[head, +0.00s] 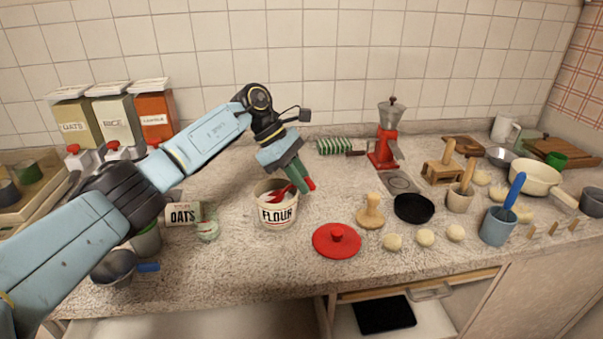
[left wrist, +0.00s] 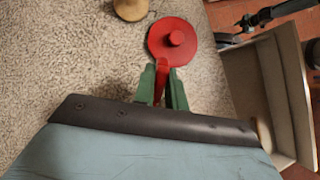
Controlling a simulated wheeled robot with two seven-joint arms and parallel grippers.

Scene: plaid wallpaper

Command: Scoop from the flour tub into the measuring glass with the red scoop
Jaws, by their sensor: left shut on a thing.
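The white flour tub (head: 278,215) stands open on the counter, left of centre in the head view. My left gripper (head: 302,183) is above the tub's right rim, shut on the red scoop (head: 279,193). The scoop's red handle end sticks out beyond the green fingers, and its front part reaches into the tub's mouth. In the left wrist view the scoop handle (left wrist: 161,84) shows between the fingers (left wrist: 162,90). A small clear, greenish glass (head: 208,229), apparently the measuring glass, is left of the tub. The scoop's bowl and load cannot be made out.
A round red lid (head: 337,241) lies right of the tub, by a wooden stamp (head: 371,212) and dough balls (head: 425,237). A red grinder (head: 385,148) stands behind. A drawer (head: 430,291) is open below the counter's front.

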